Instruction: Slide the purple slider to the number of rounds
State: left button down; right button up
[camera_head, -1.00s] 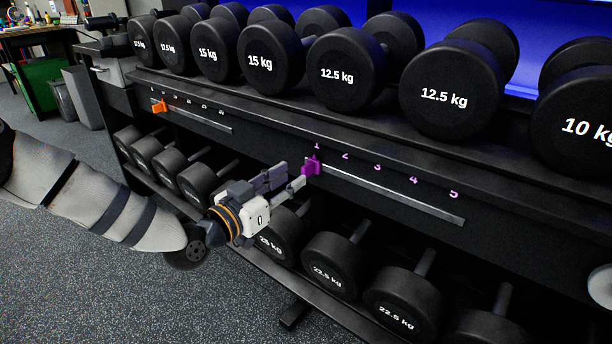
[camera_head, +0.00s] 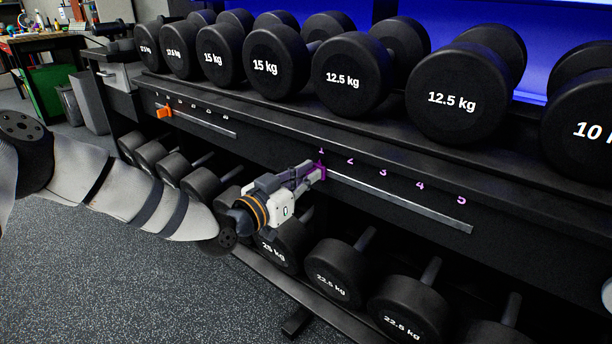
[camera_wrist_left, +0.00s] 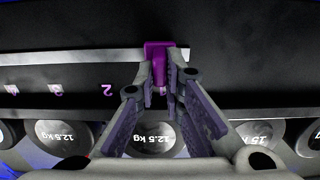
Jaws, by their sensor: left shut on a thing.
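The purple slider (camera_head: 320,168) sits at the left end of its metal track (camera_head: 400,199), under the purple number 1. Purple numbers 1 to 5 run along the rail above the track. My left gripper (camera_head: 314,172) is at the slider with its fingers closed on it. In the left wrist view the purple slider (camera_wrist_left: 159,62) shows between the fingertips of the left gripper (camera_wrist_left: 160,85), and the track (camera_wrist_left: 90,56) runs off to the left. The fingers partly hide the slider in the head view.
An orange slider (camera_head: 164,112) sits at the left end of another numbered track on the same rail. Black dumbbells stand on the shelf above (camera_head: 455,97) and on the lower shelf (camera_head: 340,273).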

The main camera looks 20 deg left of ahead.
pick_arm(q)
jog(key=s+d+p, duration=0.1)
jog(key=d, duration=0.3)
jog(key=s+d+p, duration=0.2)
jog(key=d, duration=0.2)
jog(key=s+d+p, duration=0.1)
jog(key=d, duration=0.4)
jog(key=shift+s, duration=0.35)
jog(key=c, duration=1.7)
grip_release()
jog(key=v, duration=1.2)
